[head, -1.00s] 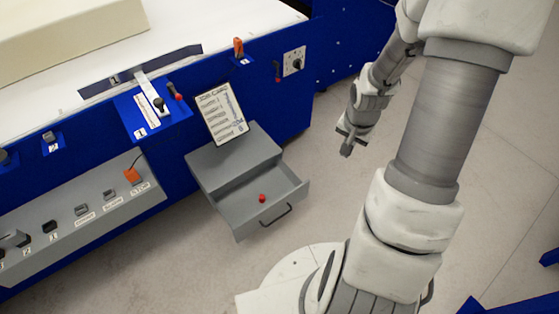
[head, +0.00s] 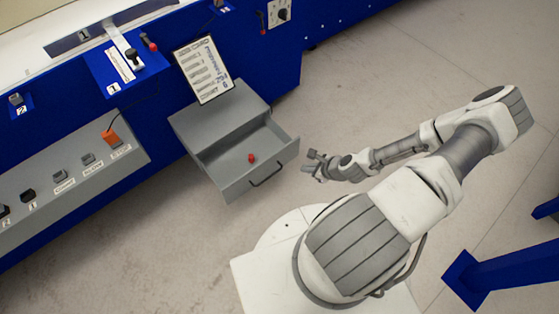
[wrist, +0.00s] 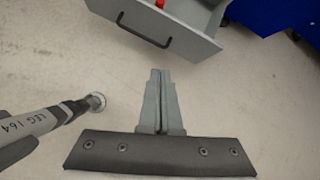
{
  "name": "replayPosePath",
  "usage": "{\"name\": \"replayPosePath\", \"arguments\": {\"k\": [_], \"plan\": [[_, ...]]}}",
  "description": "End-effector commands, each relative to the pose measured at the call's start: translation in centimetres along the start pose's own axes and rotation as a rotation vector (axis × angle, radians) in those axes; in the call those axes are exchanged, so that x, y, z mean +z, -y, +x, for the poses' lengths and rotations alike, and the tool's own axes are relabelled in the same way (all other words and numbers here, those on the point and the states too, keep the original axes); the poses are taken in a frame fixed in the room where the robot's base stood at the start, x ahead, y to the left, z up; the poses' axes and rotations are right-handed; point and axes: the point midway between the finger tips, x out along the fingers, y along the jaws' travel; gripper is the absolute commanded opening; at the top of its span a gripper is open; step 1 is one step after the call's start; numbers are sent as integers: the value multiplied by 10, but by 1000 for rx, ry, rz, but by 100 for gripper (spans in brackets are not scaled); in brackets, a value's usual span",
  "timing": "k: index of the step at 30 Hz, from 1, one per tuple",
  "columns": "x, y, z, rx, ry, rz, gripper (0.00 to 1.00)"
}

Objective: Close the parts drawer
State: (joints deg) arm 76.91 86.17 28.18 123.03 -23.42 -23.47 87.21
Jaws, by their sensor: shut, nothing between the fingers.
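The grey parts drawer (head: 272,168) is pulled out from its grey cabinet (head: 216,118) on the side of the blue machine. It has a dark bar handle (head: 266,177) on its front, and a small red part (head: 251,158) lies inside. My gripper (head: 312,164) is just right of the drawer front, apart from it in the head view. In the wrist view, my gripper (wrist: 159,72) is shut and empty. The drawer front (wrist: 185,42) and its handle (wrist: 146,32) are ahead of the fingertips, with floor showing between.
A printed card (head: 204,70) stands on top of the cabinet. A control panel (head: 70,175) with several switches is at left. A blue frame (head: 500,268) stands at lower right. The floor (head: 370,75) beyond my arm is clear.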

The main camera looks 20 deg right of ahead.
Motion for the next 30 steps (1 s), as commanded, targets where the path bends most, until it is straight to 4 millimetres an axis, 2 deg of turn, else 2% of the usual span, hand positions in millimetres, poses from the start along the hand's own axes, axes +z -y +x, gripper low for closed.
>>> {"name": "replayPosePath", "arguments": {"k": [1,3,9,13,16,27,30], "plan": [[-2,-5,12,-24,28,88,0],[-1,-7,21,-55,58,185,0],[2,-7,34,-107,108,344,0],[2,-6,41,-115,114,365,0],[3,-5,54,-113,114,362,0],[9,4,132,-112,113,358,0],[18,9,142,-112,113,357,0]]}}
